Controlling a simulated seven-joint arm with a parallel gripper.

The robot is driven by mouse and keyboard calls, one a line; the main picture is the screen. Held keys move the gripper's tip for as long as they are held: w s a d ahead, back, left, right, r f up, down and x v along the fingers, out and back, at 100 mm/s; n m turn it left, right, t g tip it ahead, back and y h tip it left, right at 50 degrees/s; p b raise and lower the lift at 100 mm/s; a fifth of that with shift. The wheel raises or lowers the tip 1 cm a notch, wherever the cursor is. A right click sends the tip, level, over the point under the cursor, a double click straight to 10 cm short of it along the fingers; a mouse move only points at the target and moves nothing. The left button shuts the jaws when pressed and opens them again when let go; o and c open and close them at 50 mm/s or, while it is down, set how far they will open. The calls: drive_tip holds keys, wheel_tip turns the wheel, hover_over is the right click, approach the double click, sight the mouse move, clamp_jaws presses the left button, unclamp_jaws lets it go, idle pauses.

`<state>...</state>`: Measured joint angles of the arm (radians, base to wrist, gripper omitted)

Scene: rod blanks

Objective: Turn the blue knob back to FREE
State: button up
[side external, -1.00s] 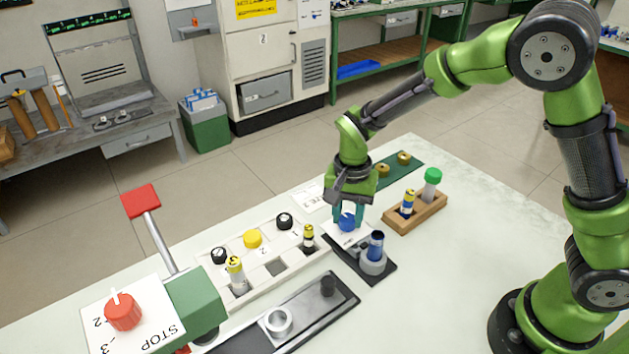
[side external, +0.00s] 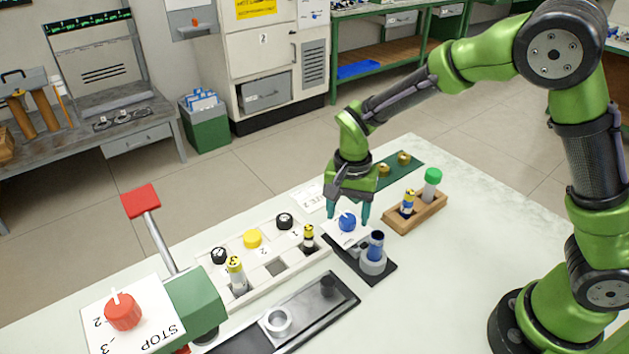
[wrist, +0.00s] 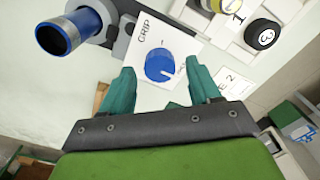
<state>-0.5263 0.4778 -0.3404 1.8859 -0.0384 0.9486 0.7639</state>
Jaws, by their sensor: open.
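The blue knob (side external: 347,222) sits on a white plate (wrist: 187,45) beside the dark fixture. The word GRIP is readable at the plate's left side; I cannot read FREE anywhere. My gripper (side external: 347,212) is open above the knob, its teal fingers spread to either side. In the wrist view the fingers (wrist: 160,72) stand apart from the knob, with gaps on both sides.
A blue tube (side external: 376,245) stands in a grey holder close in front of the knob. A wooden rack (side external: 428,211) with two vials is to the right. A white tray (side external: 275,268) with vials and caps is to the left. The table's right front is clear.

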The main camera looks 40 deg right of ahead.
sight(348, 217)
wheel_tip(348, 217, up, 16)
idle(0.3)
